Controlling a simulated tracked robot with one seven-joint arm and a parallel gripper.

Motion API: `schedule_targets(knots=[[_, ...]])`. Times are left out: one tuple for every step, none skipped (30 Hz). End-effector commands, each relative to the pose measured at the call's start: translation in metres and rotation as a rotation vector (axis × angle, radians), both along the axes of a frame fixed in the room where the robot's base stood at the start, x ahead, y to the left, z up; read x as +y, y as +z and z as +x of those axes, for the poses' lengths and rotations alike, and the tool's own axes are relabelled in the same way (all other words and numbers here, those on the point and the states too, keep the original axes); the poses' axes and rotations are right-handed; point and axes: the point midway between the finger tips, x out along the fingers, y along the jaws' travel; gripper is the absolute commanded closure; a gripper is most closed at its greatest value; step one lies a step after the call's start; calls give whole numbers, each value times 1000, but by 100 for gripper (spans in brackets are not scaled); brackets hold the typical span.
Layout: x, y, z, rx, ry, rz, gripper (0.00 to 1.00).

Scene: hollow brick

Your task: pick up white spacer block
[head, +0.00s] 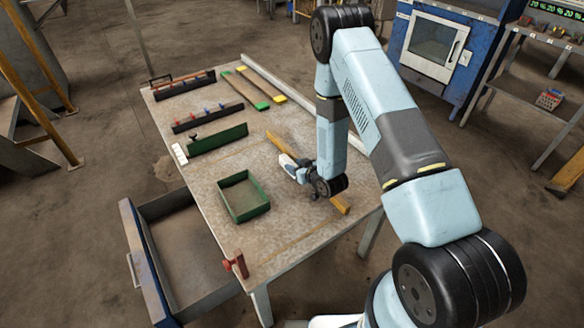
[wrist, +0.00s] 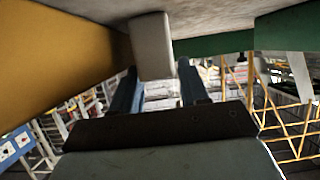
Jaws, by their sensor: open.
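The white spacer block (wrist: 152,46) shows upright at the top middle of the wrist view, beside a yellow bar. My gripper (wrist: 160,82) is open, with its two dark blue fingers apart. The block lies ahead of the fingers and lines up with the gap between them; I cannot tell whether its near end is inside the gap. In the head view my gripper (head: 288,162) is low over the middle of the table, pointing up and left. There I cannot clearly separate the block from the pale gripper parts.
A green open tray (head: 243,196) stands left of my gripper. A green angled piece (head: 217,139) and tool racks (head: 208,118) stand farther back. A drawer (head: 138,268) is open at left.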

Motion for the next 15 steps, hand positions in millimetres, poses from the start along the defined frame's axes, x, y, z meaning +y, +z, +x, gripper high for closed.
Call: schedule_targets(knots=[[2, -1, 3, -1, 0, 0, 55], [3, -2, 5, -2, -1, 0, 55], [4, -3, 5, 0, -1, 0, 55], [4, -3, 6, 0, -1, 0, 55], [4, -3, 6, 0, -1, 0, 55], [4, -3, 6, 1, -1, 0, 55], [4, -3, 6, 1, -1, 0, 55], [4, -3, 6, 1, -1, 0, 55], [4, -3, 6, 1, 0, 0, 55], [4, -3, 6, 1, 0, -1, 55], [4, -3, 6, 0, 0, 0, 58], [4, -3, 6, 0, 0, 0, 62], [4, -3, 6, 0, 0, 0, 65], [4, -3, 6, 0, 0, 0, 68], [4, -3, 6, 0, 0, 0, 72]])
